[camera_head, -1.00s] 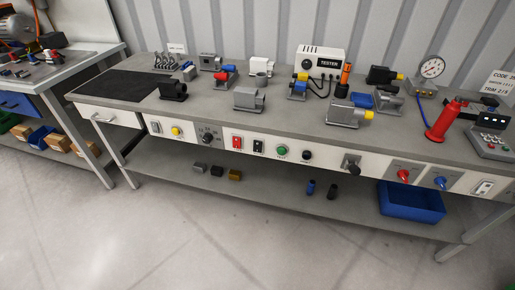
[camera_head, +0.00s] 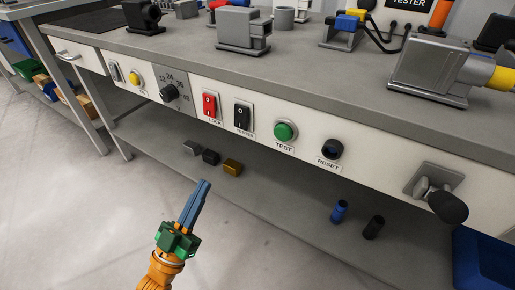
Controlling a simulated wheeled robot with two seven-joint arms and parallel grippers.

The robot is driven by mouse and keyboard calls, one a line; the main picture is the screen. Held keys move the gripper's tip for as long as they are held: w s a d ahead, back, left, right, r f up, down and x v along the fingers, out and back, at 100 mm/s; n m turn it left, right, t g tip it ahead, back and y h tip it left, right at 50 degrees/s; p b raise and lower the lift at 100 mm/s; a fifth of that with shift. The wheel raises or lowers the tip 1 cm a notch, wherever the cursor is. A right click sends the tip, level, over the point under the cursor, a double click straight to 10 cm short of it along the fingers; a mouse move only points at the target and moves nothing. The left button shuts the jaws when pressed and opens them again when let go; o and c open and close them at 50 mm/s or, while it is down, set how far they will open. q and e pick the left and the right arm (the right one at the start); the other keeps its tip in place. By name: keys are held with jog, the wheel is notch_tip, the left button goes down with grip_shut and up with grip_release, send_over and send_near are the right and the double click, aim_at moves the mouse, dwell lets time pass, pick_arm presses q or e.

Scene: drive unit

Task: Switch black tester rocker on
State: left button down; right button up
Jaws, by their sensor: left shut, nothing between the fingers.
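The black tester rocker (camera_head: 242,115) sits in a light plate on the white front panel of the workbench, with a TESTER label under it. The red LOCK rocker (camera_head: 209,104) is just left of it and the green TEST button (camera_head: 285,131) is to its right. My left gripper (camera_head: 203,184) is shut and empty, with its blue fingers pointing up toward the panel. It is below and left of the black rocker in the picture, clear of it. My right gripper is not in view.
The panel also carries a rotary dial (camera_head: 169,93), a yellow button (camera_head: 134,78), a dark RESET button (camera_head: 331,149) and a black-knobbed lever (camera_head: 445,200). A grey lower shelf (camera_head: 270,205) holds small blocks and cylinders. A blue bin (camera_head: 480,262) stands lower right.

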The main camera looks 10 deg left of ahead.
pick_arm(q)
jog(key=p, duration=0.1)
send_near(240, 122)
notch_tip(240, 122, up, 4)
jog(key=shift+h, duration=0.3)
jog(key=w, duration=0.1)
jog(key=w+d+b, duration=0.1)
jog(key=w, duration=0.1)
jog(key=w+f, duration=0.1)
jog(key=shift+w+d, duration=0.25)
jog(key=shift+w, duration=0.15)
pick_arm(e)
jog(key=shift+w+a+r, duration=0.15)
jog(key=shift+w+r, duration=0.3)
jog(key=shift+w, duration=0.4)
